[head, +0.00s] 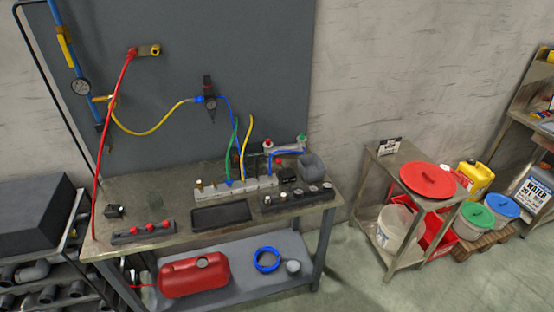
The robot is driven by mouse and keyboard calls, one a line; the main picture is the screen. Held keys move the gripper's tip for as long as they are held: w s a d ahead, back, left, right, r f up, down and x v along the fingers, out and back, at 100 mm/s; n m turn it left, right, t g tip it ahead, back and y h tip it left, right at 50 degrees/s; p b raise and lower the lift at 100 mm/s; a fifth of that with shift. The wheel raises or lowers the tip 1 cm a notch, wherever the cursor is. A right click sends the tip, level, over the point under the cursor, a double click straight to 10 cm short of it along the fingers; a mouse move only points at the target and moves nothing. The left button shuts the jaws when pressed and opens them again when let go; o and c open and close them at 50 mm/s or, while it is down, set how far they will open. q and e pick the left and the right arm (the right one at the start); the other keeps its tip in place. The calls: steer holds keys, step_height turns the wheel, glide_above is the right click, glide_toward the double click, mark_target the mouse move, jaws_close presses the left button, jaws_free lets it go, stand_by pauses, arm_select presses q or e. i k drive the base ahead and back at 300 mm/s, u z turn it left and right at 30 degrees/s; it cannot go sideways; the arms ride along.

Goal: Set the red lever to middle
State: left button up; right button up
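I cannot tell for sure which part is the red lever. Several small red-topped parts stand on a dark block (145,233) at the front left of the workbench (110,195). A grey two-post fitting (285,146) at the back right of the bench has one red top (267,142) and one green top (302,138). A small red part (278,162) shows just below it. All are too small for me to read a lever position. Neither of my grippers is in view.
A black tray (220,215), a grey manifold (240,190) with hoses and a dark block with knobs (300,197) crowd the bench. A red hose (108,130) runs down its left side. A side table (385,162) stands right, with open floor between.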

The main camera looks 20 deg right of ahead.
mark_target(278, 160)
steer(key=z, duration=0.4)
steer(key=k, duration=0.55)
steer(key=z, duration=0.85)
steer(key=i, duration=0.85)
steer(key=u, duration=1)
steer(key=i, duration=0.65)
steer(key=u, duration=0.7)
